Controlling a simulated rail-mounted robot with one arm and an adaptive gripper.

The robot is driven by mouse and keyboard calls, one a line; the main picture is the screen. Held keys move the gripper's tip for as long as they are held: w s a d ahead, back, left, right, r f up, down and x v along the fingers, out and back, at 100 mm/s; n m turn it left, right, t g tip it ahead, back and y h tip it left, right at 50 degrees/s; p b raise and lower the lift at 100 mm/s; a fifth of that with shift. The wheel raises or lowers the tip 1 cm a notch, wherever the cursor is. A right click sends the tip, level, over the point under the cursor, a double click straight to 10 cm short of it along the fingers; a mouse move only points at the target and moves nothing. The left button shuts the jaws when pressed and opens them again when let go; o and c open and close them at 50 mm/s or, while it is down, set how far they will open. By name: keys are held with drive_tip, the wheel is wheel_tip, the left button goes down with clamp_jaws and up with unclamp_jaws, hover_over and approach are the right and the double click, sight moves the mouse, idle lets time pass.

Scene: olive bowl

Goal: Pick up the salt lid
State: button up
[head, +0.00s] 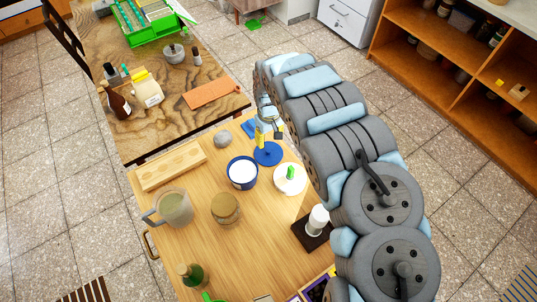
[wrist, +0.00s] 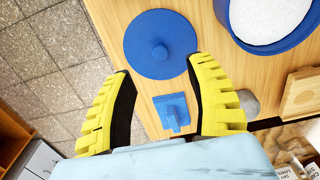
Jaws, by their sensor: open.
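The salt lid is a round blue disc with a small knob at its middle. It lies flat on the wooden table in the wrist view (wrist: 160,43) and in the head view (head: 268,155), partly behind my gripper there. The blue salt bowl (head: 242,173), full of white salt, stands beside it, uncovered; it also shows at the top right of the wrist view (wrist: 240,30). My gripper (wrist: 160,66) is open and empty, its yellow fingers spread apart. In the wrist view the lid shows just beyond and between the fingertips. In the head view my gripper (head: 265,136) is close to the lid's far side.
A small blue piece with a raised grip (wrist: 171,112) shows between the fingers. A grey stone-like object (head: 222,139), a white round dish with a green knob (head: 290,178), a brown jar (head: 226,208) and a wooden block (head: 172,166) stand around.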

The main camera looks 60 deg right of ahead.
sight(269, 150)
wheel_tip(269, 150, down, 3)
drive_tip(key=shift+f, duration=0.15)
drive_tip(key=shift+w+d+f+b, duration=0.15)
drive_tip(key=shift+f+b, duration=0.3)
drive_tip(key=shift+f, duration=0.05)
drive_tip(key=shift+w+d+f+b, duration=0.15)
drive_tip(key=shift+f+b, duration=0.45)
drive_tip(key=shift+f, duration=1.55)
clamp_jaws()
